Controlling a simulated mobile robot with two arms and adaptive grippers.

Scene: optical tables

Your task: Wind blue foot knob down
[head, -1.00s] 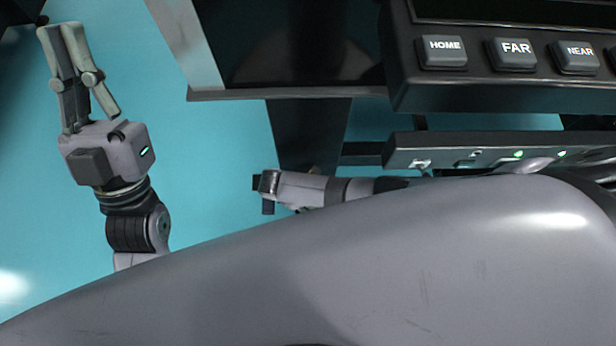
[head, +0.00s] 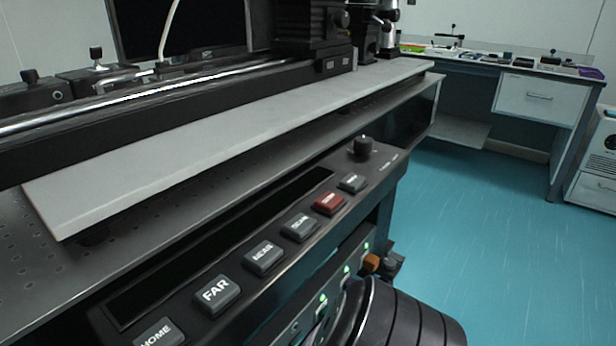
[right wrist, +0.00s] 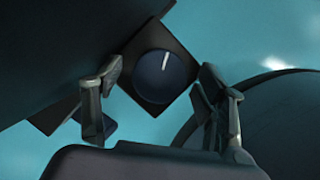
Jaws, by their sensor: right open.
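A round, dark blue knob (right wrist: 161,77) with a white index mark sits on a black square plate (right wrist: 180,48) in the right wrist view. The mark points nearly straight up in the picture. My right gripper (right wrist: 160,84) is open, with one finger on each side of the knob and visible gaps between. No contact shows, and I cannot tell the height of the fingers relative to the knob. I cannot make out this knob in the head view. My left gripper is not in view.
In the head view, an optical table (head: 40,255) carries a long grey plate (head: 190,155) and a rail. A button panel (head: 225,318) with a red button (head: 328,203) runs along its front edge. Teal floor (head: 480,240) is clear at right, before a bench (head: 540,97).

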